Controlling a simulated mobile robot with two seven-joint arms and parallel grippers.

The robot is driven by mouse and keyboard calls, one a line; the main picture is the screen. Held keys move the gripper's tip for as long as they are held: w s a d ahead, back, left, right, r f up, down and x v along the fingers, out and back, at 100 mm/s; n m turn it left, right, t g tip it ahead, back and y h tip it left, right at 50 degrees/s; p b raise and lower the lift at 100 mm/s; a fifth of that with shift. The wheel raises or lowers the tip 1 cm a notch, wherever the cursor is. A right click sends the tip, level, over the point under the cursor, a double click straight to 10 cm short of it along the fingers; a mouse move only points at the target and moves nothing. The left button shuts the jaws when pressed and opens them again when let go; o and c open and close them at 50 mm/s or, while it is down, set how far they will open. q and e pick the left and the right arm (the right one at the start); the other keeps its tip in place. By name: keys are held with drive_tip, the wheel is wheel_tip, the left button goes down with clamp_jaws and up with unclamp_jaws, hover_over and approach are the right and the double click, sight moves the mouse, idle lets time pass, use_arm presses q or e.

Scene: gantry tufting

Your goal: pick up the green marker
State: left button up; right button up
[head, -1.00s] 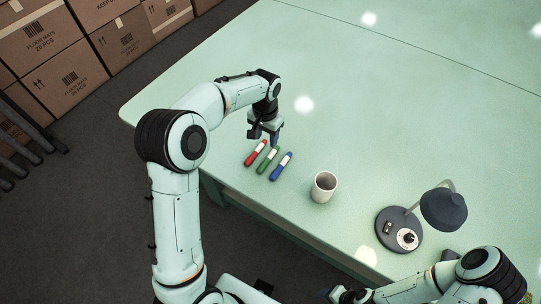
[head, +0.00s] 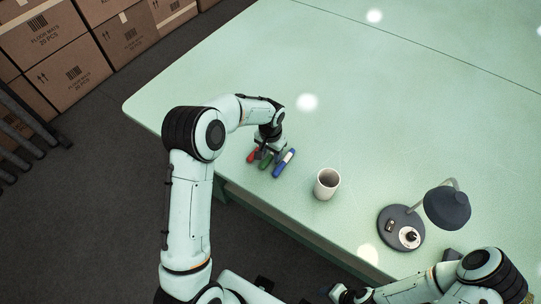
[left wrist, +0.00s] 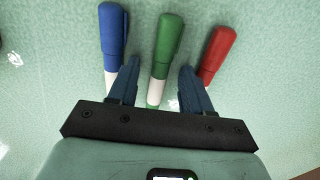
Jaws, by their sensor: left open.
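The green marker (left wrist: 168,38) lies on the light green table between the red marker (left wrist: 218,50) and the blue marker (left wrist: 113,32). In the head view the green marker (head: 266,160) is partly covered by my left gripper (head: 264,153). My left gripper is open over it. In the left wrist view its two fingers (left wrist: 158,82) stand on either side of the green marker, in the gaps beside the blue and red markers. I cannot tell how high the fingertips are.
A white cup (head: 327,184) stands right of the markers. A dark desk lamp (head: 402,226) stands farther right. The table (head: 400,100) is clear behind them. Its front edge runs close below the markers. Cardboard boxes (head: 80,70) are stacked on the floor at the upper left.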

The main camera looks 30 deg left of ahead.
use_arm(q)
clamp_jaws()
